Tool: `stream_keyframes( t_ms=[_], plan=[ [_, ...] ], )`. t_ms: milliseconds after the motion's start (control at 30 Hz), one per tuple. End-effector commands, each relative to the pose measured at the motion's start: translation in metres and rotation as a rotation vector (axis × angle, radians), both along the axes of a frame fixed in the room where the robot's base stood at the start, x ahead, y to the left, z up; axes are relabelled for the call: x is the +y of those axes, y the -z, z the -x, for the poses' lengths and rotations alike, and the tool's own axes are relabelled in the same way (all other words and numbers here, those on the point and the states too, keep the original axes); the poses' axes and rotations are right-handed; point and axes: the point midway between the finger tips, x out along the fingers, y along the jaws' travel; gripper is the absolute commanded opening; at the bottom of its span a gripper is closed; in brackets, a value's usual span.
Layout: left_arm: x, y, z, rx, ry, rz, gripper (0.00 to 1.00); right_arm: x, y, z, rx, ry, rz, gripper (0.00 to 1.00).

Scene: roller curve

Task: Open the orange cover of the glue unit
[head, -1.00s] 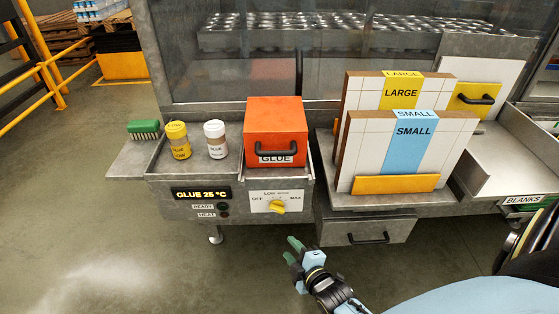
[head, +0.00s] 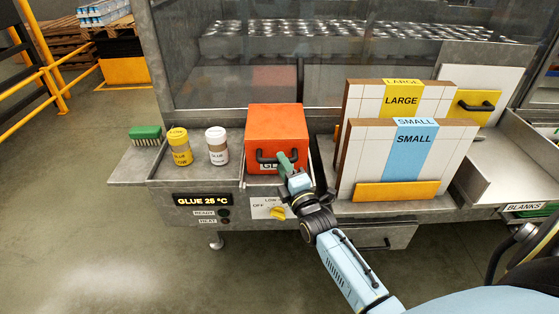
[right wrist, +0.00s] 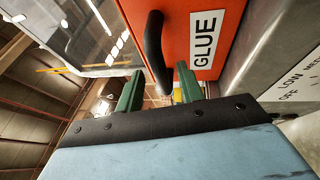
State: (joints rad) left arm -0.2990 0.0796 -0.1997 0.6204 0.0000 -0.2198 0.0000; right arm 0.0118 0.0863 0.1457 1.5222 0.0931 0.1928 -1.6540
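The orange cover (head: 277,123) sits closed on the glue unit (head: 188,186). Its black handle (head: 266,157) is on the front face, beside the GLUE label, which my right gripper partly hides. My right gripper (head: 285,160) is at the right part of this handle. In the right wrist view, the two green fingers of the right gripper (right wrist: 159,84) stand apart, with the black handle (right wrist: 154,48) running down between them. The orange cover (right wrist: 230,12) fills the upper right there. I cannot tell whether a finger touches the handle. My left gripper is not in view.
A green brush (head: 146,134) lies on the left shelf. The LARGE (head: 402,98) and SMALL (head: 412,150) board stacks stand close on the right. A yellow knob (head: 278,212) is below.

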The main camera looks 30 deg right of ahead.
Motion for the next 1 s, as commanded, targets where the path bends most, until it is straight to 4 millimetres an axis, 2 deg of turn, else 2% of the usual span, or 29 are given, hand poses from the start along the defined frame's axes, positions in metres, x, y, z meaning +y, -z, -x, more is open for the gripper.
stream_keyframes(
  t_ms=[33,200,533,567,833,1000],
  plan=[
    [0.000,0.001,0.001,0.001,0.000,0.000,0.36,-0.001,-0.001,-0.008,-0.001,-0.001,0.000,0.38],
    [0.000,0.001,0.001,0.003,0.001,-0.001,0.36,-0.003,-0.003,-0.022,0.000,-0.001,0.000,0.38],
    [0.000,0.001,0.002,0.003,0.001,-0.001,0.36,-0.004,-0.004,-0.025,0.001,-0.001,0.000,0.38],
    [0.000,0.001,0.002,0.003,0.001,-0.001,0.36,-0.004,-0.004,-0.025,0.001,-0.001,0.000,0.36],
    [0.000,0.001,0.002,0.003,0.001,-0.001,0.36,-0.004,-0.004,-0.025,0.001,-0.001,-0.001,0.01],
    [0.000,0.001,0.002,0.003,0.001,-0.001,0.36,-0.004,-0.004,-0.025,0.001,-0.001,-0.001,0.00]
  ],
)
